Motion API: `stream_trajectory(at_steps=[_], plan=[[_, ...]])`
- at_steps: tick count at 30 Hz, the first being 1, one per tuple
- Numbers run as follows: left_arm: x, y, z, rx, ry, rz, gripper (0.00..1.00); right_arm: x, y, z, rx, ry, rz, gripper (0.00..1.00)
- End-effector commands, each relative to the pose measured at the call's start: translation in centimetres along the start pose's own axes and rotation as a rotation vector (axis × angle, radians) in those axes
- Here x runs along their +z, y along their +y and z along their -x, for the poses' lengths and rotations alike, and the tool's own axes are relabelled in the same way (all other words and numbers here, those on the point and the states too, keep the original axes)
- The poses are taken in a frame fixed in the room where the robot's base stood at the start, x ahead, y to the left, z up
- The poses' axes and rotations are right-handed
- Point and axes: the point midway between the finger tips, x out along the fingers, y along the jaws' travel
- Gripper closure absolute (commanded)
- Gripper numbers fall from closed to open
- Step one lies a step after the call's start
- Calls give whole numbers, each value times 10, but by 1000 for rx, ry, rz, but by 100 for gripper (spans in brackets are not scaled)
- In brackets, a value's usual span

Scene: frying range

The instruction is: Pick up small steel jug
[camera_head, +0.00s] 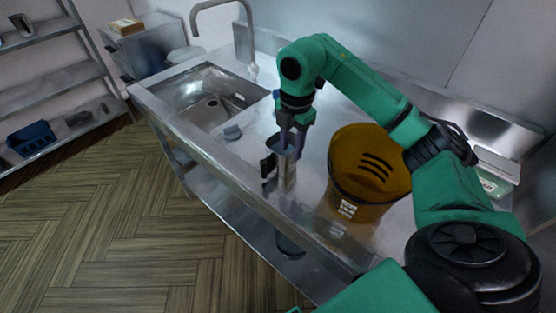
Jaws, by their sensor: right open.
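The small steel jug (287,177) stands upright on the steel counter near its front edge. It is a narrow, shiny cylinder with a dark handle-like part on its left side. My right gripper (291,144) points down at the top of the jug and is open. Its fingers overlap the jug's upper part in the picture, and I cannot tell whether they touch it. The gripper partly hides the jug's rim. My left gripper is not in view.
A large brown-yellow bucket (349,190) stands close to the right of the jug. A sink (207,98) with a tall tap (248,40) lies at the left. A scale-like device (494,175) is at the far right.

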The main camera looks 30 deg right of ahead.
Motion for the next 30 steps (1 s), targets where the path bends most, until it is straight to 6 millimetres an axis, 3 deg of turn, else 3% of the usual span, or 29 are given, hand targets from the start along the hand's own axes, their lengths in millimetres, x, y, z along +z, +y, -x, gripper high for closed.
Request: stream_trajectory(at_steps=[10,13,20,23,24,30], plan=[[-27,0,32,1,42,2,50,0,3,-48,-4,3,1,59],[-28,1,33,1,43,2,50,0,4,-67,0,3,2,59],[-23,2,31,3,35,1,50,0,4,-75,4,0,2,59],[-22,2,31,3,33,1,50,0,4,-75,4,1,2,94],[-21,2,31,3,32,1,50,0,4,-75,4,1,2,100],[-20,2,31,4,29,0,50,0,4,-74,4,1,2,100]])
